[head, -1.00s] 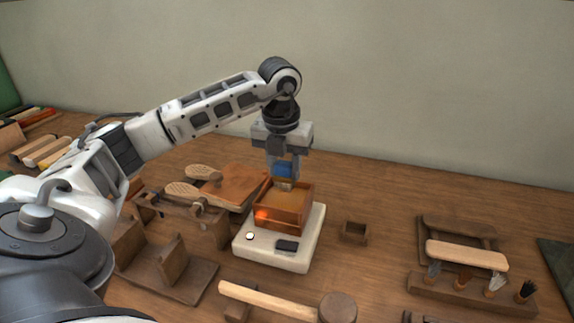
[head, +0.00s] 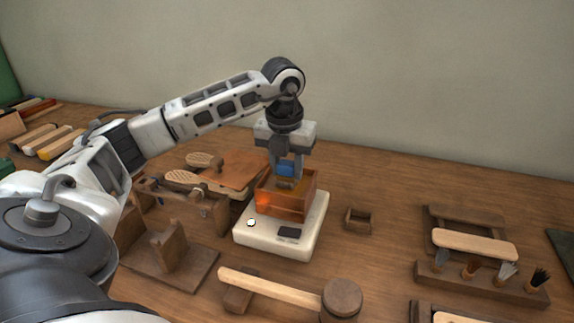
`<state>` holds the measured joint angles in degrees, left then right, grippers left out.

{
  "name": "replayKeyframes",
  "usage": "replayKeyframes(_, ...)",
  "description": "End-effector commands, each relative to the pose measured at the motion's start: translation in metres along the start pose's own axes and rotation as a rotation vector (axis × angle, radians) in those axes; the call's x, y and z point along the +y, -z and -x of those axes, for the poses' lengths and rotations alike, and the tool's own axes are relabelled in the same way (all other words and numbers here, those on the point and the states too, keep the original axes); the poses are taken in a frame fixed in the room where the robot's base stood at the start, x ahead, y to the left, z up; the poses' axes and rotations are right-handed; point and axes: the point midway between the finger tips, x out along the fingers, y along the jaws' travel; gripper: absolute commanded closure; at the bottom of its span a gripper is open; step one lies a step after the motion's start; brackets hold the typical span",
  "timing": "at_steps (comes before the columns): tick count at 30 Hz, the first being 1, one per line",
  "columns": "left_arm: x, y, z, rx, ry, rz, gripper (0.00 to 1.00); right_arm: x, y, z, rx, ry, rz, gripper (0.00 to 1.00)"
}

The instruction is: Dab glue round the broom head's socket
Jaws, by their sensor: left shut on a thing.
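My left gripper (head: 287,165) points straight down over an open copper-coloured box (head: 292,204) on a white base with a dark panel. It is shut on a small blue thing (head: 286,170), whose lower end goes down inside the box's rim. The box's walls hide that end, so I cannot tell what it touches. An orange glow shows on the box's left front. I cannot say for sure which wooden piece is the broom head, and I see no clear socket. My right gripper is not in view.
A wooden mallet (head: 290,288) lies in front of the white base (head: 262,240). A small wooden box (head: 358,220) stands to the right. A rack with several brush tufts (head: 485,284) is at far right. Wooden fixtures (head: 172,250) crowd the left. Bare table lies behind the small box.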

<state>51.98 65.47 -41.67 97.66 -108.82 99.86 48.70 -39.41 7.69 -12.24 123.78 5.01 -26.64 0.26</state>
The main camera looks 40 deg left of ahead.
Motion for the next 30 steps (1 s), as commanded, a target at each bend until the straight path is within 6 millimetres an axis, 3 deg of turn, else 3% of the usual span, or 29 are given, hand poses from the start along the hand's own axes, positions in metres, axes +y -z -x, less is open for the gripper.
replayKeyframes(30, 0.000, 0.001, -0.010, -0.001, 0.000, 0.000, 0.82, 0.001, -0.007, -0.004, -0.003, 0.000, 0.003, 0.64)
